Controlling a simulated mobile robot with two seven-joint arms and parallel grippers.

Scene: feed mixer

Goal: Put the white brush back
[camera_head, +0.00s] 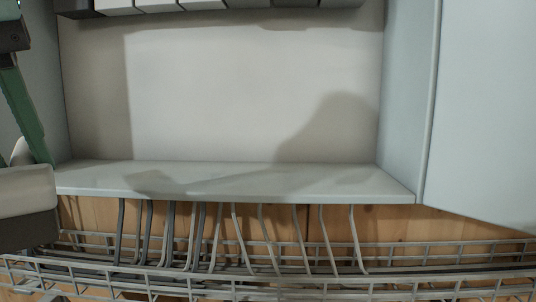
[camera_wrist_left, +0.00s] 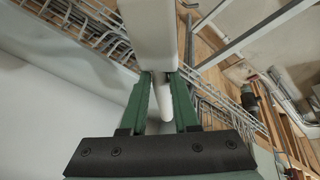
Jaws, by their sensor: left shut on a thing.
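The white brush (camera_head: 24,190) is at the left edge of the head view, a pale body over a dark underside, partly cut off. My left gripper (camera_head: 38,155) comes down from the upper left with a green finger against it. In the left wrist view, the two green fingers of my left gripper (camera_wrist_left: 162,78) are shut on the white brush (camera_wrist_left: 152,35), whose broad part extends past the fingertips. A narrower white part shows between the fingers. The brush is in front of the left end of an empty pale shelf (camera_head: 240,180). My right gripper is not in view.
A row of white and dark blocks (camera_head: 160,5) is cut off at the top edge. A pale side panel (camera_head: 480,100) stands at right. Below the shelf are several metal hooks or rods (camera_head: 270,240) and a wire basket (camera_head: 440,270) before a wooden wall. The shelf top is clear.

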